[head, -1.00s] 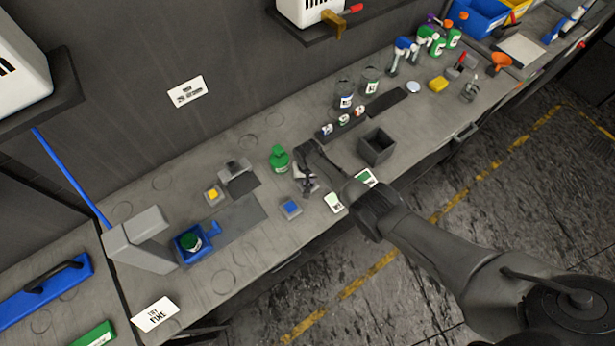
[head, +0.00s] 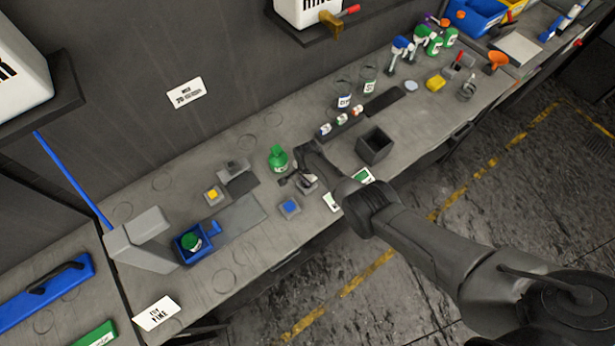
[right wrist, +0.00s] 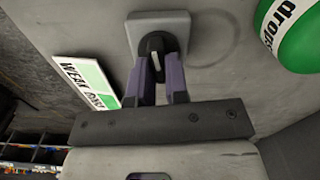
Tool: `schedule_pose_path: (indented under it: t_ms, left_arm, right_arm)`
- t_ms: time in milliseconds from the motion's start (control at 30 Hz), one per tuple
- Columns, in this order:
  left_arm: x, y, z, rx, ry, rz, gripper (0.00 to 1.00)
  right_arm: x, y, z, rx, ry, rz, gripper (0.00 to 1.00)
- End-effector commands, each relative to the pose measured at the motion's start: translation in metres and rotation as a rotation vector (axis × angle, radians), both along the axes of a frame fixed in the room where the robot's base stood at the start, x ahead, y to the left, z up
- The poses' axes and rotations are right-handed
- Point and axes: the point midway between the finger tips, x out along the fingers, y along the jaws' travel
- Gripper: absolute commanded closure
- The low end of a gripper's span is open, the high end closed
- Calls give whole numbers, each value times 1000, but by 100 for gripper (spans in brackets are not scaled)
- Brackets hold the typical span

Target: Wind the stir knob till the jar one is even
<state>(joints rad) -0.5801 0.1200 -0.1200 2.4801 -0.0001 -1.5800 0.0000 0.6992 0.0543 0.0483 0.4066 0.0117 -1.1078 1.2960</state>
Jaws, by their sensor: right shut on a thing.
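The stir knob (right wrist: 154,46) is a black knob with a pale mark on a light grey square base (right wrist: 172,20). My right gripper (right wrist: 160,70) is shut on it, one finger on each side, in the right wrist view. In the head view my right gripper (head: 296,181) is over the bench beside a green bottle, and the knob is mostly hidden by it. A jar with a green top (head: 191,241) sits in a blue holder (head: 213,230) at the left. I cannot tell whether its contents are even. My left gripper is not in view.
The green bottle (head: 278,158) stands close to my right gripper; its rounded side (right wrist: 290,35) shows in the right wrist view. Clear labelled jars (head: 344,97) stand farther back.

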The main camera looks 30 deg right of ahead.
Motion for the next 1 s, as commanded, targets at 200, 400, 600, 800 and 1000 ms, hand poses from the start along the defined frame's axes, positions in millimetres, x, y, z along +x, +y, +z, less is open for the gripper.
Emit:
schedule_pose_path:
  t_ms: [200, 400, 600, 800, 1000]
  left_arm:
    - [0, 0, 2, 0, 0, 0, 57]
    - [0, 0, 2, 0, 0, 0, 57]
    - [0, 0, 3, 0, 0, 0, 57]
    - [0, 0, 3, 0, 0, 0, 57]
    - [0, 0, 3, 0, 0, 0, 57]
  right_arm:
    - [0, 1, 2, 3, 0, -173, 100]
    - [0, 1, 2, 2, -1, -291, 100]
    - [-1, 1, 2, 1, -1, -367, 100]
    - [-1, 1, 2, 1, -1, -400, 100]
    - [-1, 1, 2, 0, -1, -408, 100]
